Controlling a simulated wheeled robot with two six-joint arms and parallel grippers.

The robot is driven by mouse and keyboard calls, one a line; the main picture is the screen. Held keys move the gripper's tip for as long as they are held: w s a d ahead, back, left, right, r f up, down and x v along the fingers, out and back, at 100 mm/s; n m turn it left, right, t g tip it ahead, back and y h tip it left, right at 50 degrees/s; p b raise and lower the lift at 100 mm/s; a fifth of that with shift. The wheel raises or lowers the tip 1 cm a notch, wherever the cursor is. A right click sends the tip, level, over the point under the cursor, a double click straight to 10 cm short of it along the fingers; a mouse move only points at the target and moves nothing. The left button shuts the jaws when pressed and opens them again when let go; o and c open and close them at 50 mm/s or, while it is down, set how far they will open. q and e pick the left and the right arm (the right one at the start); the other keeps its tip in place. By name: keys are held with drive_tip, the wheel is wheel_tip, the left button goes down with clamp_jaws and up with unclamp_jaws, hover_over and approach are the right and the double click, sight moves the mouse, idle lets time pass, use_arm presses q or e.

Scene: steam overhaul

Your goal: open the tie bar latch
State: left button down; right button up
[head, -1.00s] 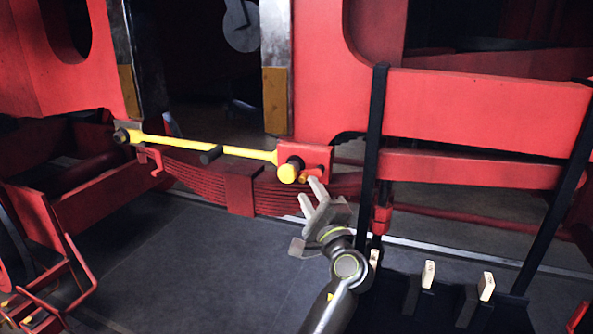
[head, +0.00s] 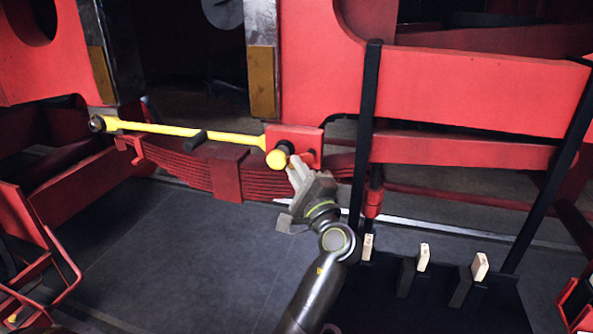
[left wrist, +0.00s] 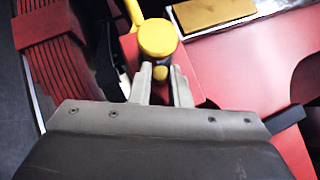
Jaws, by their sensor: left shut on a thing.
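The yellow tie bar (head: 160,128) runs across the locomotive frame, with a black grip at its middle. Its right end has a round yellow cap (head: 277,158) on a red bracket (head: 308,140). The cap also shows in the left wrist view (left wrist: 157,38). Just below the cap there, a small yellow latch piece (left wrist: 160,73) sits between my fingertips. My left gripper (head: 294,166) is at the bracket, shut on this latch piece; its fingers hide most of the latch in the head view. My right gripper is not in view.
Red leaf springs (head: 185,165) lie below the bar. A black upright post (head: 366,130) stands close to the right of my left gripper. A black rack with several pale tagged blocks (head: 423,257) is at the lower right. The grey floor at left is open.

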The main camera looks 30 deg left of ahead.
use_arm(q)
drive_tip(key=shift+n, duration=0.3)
drive_tip(key=shift+w+d+f+n+g+h+p, duration=0.1)
drive_tip(key=shift+d+n+g+h+p, duration=0.4)
drive_tip(key=shift+n+h+p, duration=1.05)
drive_tip(key=shift+w+d+f+n+g+h+p, duration=0.2)
drive_tip(key=shift+n+g+h+p, duration=0.75)
drive_tip(key=shift+p, duration=1.1)
drive_tip(key=shift+s+d+f+n+g+h+p, duration=0.1)
drive_tip(key=shift+d+n+g+h+p, duration=0.4)
drive_tip(key=shift+n+h+p, duration=1.05)
drive_tip(key=shift+a+y, duration=0.1)
drive_tip(key=shift+y, duration=0.35)
drive_tip(key=c, duration=1.4)
unclamp_jaws()
drive_tip(key=shift+o, duration=0.2)
drive_tip(key=shift+r+p, duration=0.1)
drive_tip(key=shift+p, duration=0.25)
